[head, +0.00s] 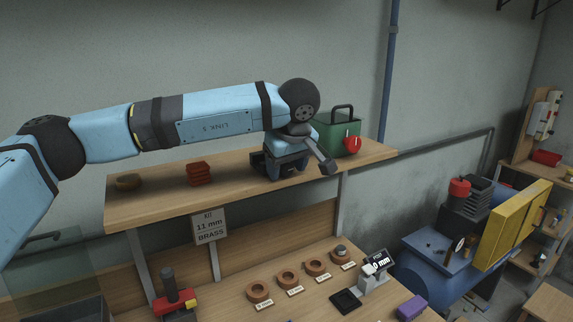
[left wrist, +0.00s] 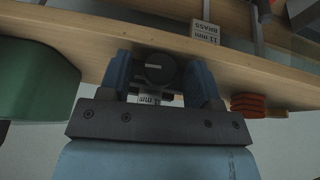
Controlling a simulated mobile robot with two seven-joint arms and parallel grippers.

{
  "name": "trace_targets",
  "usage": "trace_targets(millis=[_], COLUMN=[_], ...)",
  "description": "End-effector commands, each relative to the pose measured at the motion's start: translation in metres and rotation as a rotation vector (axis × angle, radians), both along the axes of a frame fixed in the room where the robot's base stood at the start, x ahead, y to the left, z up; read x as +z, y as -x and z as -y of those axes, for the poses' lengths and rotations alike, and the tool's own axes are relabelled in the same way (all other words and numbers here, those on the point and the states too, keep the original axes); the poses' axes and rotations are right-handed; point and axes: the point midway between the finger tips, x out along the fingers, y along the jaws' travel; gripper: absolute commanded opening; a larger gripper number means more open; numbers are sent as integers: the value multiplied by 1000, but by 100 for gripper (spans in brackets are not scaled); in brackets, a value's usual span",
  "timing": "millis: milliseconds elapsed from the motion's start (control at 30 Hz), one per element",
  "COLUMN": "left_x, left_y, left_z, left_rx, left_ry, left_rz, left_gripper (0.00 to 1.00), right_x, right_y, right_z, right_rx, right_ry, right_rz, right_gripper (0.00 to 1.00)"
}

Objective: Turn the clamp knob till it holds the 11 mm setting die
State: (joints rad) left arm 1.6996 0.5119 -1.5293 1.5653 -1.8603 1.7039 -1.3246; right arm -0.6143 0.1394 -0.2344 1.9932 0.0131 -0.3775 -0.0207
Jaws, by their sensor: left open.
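A dark round clamp knob (left wrist: 153,66) with a pale line across its face shows in the left wrist view. It sits on a dark tool (head: 261,161) on the upper shelf, and a small white label (left wrist: 150,98) is beside it. My left gripper (head: 286,167) is open; its two blue fingers stand on either side of the knob. I cannot tell whether they touch it. In the head view the gripper hides most of the tool and the knob. I cannot make out a setting die in the tool. My right gripper is not in view.
On the shelf (head: 150,203) stand a green box (head: 328,139), a red stack (head: 199,174) and a brown ring (head: 128,181). A sign (head: 210,226) reads 11 mm brass. Several copper-coloured holders (head: 258,292) and a small display (head: 375,262) are on the bench below.

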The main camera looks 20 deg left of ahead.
Motion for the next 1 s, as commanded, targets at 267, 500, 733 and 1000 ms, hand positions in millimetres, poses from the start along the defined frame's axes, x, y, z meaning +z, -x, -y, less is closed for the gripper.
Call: trace_targets(millis=[267, 500, 733, 1000], left_x=[0, 4, 0, 1], left_y=[0, -1, -1, -1], left_z=[0, 2, 1, 1], left_rx=[0, 2, 2, 1], left_ry=[0, -46, -88, -87], left_rz=[0, -45, -89, -88], left_gripper=[12, 10, 10, 58], right_x=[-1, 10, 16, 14], right_y=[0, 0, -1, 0], right_z=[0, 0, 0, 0], right_rx=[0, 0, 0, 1], right_ry=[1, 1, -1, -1], right_rz=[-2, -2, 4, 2], right_gripper=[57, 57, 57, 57])
